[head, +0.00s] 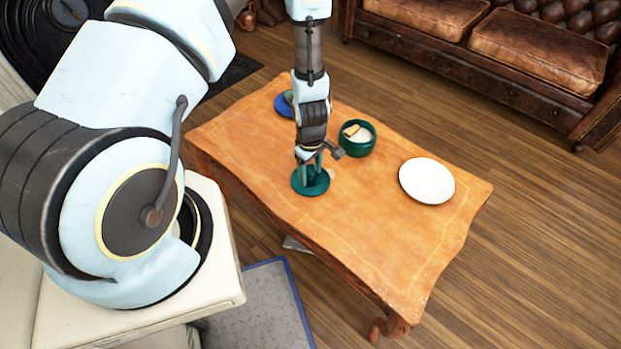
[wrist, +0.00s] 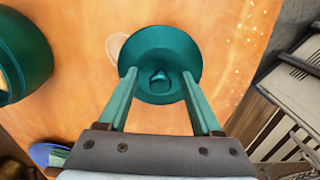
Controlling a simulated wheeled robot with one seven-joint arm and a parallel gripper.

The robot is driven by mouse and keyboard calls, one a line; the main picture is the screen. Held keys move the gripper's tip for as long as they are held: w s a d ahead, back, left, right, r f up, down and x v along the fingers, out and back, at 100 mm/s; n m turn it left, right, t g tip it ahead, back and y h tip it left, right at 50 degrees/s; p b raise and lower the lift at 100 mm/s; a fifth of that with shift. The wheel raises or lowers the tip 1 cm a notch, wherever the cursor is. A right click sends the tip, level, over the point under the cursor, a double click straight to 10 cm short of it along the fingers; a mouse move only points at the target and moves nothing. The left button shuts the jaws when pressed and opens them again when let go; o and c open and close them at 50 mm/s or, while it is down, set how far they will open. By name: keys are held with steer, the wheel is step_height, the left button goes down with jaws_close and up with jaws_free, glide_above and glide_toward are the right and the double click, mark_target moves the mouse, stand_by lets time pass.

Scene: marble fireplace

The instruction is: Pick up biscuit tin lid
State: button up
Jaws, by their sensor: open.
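The biscuit tin lid (head: 311,184) is a dark green disc lying on the wooden table, and a small knob shows at its middle in the wrist view (wrist: 160,66). My gripper (head: 312,170) is open directly above the lid, pointing down. In the wrist view its two green fingers (wrist: 160,76) reach over the lid on either side of the knob, with space between each finger and the knob. I cannot tell how far the fingertips are above the lid. The open green tin (head: 357,139) stands beside the lid, with something pale and a tan biscuit-like piece inside.
The table (head: 385,240) has a white plate (head: 427,181) on its right part and a blue plate (head: 284,104) with something green behind my arm. A pale round mark (wrist: 116,46) is next to the lid. A brown leather sofa (head: 530,50) stands beyond the table. The front right tabletop is clear.

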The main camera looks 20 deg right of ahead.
steer(key=shift+c, duration=0.3)
jaws_close()
stand_by(0.3)
